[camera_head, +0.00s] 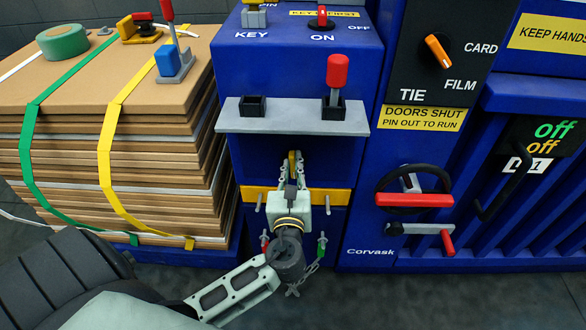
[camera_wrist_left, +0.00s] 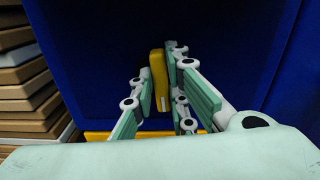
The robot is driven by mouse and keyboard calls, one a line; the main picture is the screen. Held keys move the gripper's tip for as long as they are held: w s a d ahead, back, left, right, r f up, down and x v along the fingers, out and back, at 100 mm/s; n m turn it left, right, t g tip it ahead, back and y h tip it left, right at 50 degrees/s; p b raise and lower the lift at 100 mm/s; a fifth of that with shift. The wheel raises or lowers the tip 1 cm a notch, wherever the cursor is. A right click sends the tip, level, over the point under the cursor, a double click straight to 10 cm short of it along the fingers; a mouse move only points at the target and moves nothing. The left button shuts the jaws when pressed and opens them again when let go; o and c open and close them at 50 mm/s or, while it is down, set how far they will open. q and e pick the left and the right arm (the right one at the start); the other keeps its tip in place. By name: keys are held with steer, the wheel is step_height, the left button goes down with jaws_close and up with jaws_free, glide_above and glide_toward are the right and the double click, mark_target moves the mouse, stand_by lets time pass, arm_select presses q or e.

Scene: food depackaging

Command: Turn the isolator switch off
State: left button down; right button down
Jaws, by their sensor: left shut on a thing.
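A red switch knob (camera_head: 322,17) sits on the blue panel at the top, above the word ON, with OFF to its right. A label reading partly "KEY FIRST" is behind it. My left gripper (camera_head: 291,168) is well below the knob, under the grey shelf and in front of the blue cabinet face. It is shut on a narrow yellow piece (camera_head: 292,160). In the left wrist view the yellow piece (camera_wrist_left: 157,78) stands upright against the right finger. The contact on its other side is hard to make out. My right gripper is not in view.
The grey shelf (camera_head: 228,121) juts out above my left gripper and carries a red-handled lever (camera_head: 337,72). A yellow bar (camera_head: 253,194) crosses the cabinet below. Strapped cardboard (camera_head: 150,170) stands at the left. A black ring handle with a red grip (camera_head: 414,200) is at the right.

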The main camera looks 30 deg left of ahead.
arm_select(q)
steer(key=n, duration=0.3)
steer(key=shift+s+a+f, duration=0.1)
steer(key=shift+a+f, duration=0.05)
steer(key=shift+n, duration=0.6)
steer(key=shift+a+f+n+b, duration=0.1)
steer(key=shift+n+b, duration=0.4)
steer(key=shift+n, duration=0.4)
steer(key=shift+s+a+f+n+b, duration=0.15)
steer(key=shift+n+b, duration=0.7)
steer(key=shift+n, duration=1)
steer(key=shift+f+n+b, duration=0.15)
steer(key=shift+n+b, duration=0.65)
steer(key=shift+n, duration=1.1)
steer(key=shift+s+a+f+n+b, duration=0.15)
steer(key=shift+n+b, duration=0.7)
steer(key=shift+n, duration=1)
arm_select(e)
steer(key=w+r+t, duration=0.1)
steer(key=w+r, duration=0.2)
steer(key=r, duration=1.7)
arm_select(q)
steer(key=shift+w+d, duration=0.1)
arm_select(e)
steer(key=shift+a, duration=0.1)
arm_select(q)
steer(key=c, duration=1.7)
jaws_free()
